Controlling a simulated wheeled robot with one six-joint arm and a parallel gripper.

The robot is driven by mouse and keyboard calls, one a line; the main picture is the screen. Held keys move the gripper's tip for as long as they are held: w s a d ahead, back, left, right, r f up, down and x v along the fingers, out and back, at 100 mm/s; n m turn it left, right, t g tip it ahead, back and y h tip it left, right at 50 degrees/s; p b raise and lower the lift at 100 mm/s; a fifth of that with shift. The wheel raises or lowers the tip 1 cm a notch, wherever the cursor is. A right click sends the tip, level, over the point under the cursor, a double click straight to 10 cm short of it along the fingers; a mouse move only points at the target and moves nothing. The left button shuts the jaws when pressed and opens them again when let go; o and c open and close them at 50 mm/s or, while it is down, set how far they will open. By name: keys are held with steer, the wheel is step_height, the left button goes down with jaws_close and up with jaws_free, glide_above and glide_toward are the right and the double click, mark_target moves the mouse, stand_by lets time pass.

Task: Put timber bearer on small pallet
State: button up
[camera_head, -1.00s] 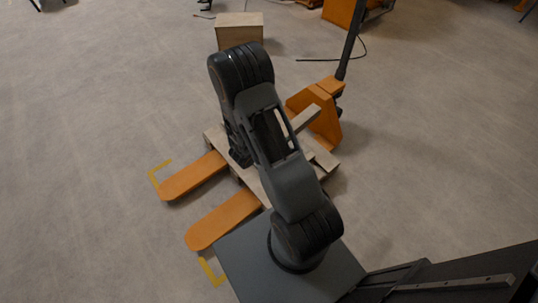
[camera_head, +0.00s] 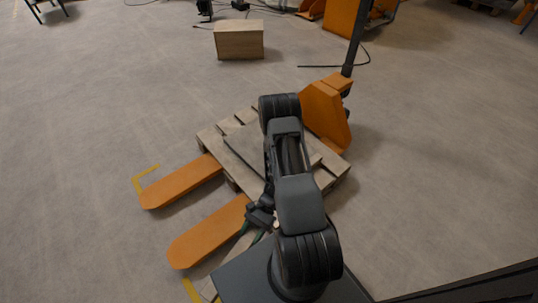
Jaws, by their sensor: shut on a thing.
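The small pallet (camera_head: 327,178) is a pale slatted wooden pallet on the orange pallet jack. A flat greyish panel (camera_head: 243,148) lies on its deck. My gripper (camera_head: 262,219) is low in front of the pallet's near edge, beside the right fork, and is shut. A pale timber bearer (camera_head: 232,258) shows as a strip running down and left from my gripper, apart from the deck. My arm and gripper hide its other end and the exact grip. My arm also covers the middle of the pallet.
The orange pallet jack (camera_head: 326,117) has its forks (camera_head: 182,182) reaching left under the pallet. A wooden box (camera_head: 239,42) stands behind on the floor. A black cable lies at the back right.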

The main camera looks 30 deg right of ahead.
steer(key=w+f+m+t+y+b, duration=0.1)
steer(key=w+f+m+t+b, duration=0.1)
steer(key=w+f+m+t, duration=0.3)
steer(key=m+t+h+b, duration=0.5)
steer(key=m+t+h, duration=0.6)
steer(key=m+t, duration=0.4)
glide_above(248, 181)
steer(key=shift+m+g, duration=0.6)
steer(key=f, duration=1.3)
steer(key=shift+s+a+f, duration=0.1)
steer(key=shift+s+a, duration=0.1)
steer(key=shift+w+d+f+b, duration=0.15)
steer(key=shift+f+b, duration=0.65)
steer(key=shift+f, duration=1)
steer(key=shift+f, duration=0.15)
